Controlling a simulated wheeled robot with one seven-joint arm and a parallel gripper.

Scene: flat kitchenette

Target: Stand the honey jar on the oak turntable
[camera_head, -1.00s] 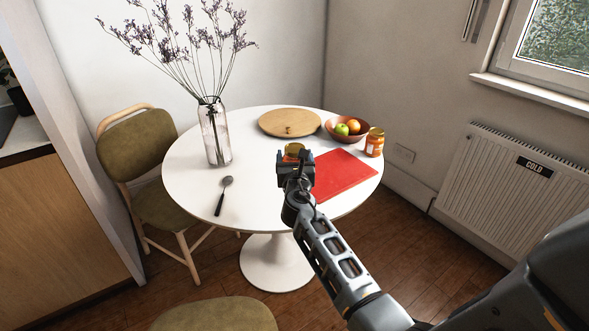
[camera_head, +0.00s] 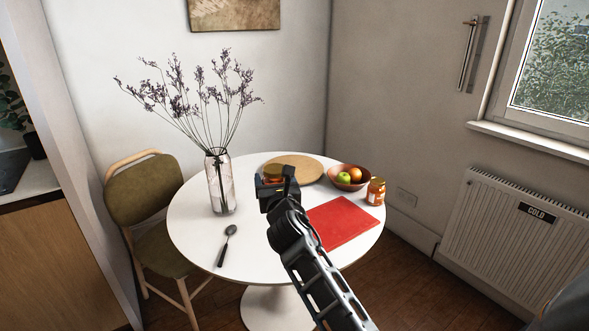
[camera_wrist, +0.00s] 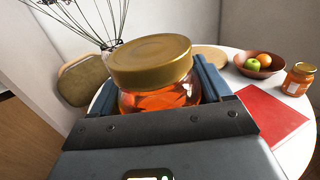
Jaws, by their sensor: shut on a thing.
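The honey jar (camera_wrist: 160,97), clear with amber contents and a gold lid, is upright between the fingers of my gripper (camera_head: 276,184). My gripper is shut on it. In the head view only the jar's gold lid and a little of its side (camera_head: 273,170) show above the gripper. The oak turntable (camera_head: 309,171) is a flat round wooden disc at the back of the white table. The jar appears in front and to the left of it, apart from it. In the wrist view, part of the turntable (camera_wrist: 209,54) shows behind the jar.
On the white table (camera_head: 200,243) are a glass vase (camera_head: 221,188) with dried stems at left, a dark spoon (camera_head: 227,245), a red board (camera_head: 342,222), a fruit bowl (camera_head: 348,179) and a second gold-lidded jar (camera_head: 376,192) at right. A chair (camera_head: 145,200) stands at left.

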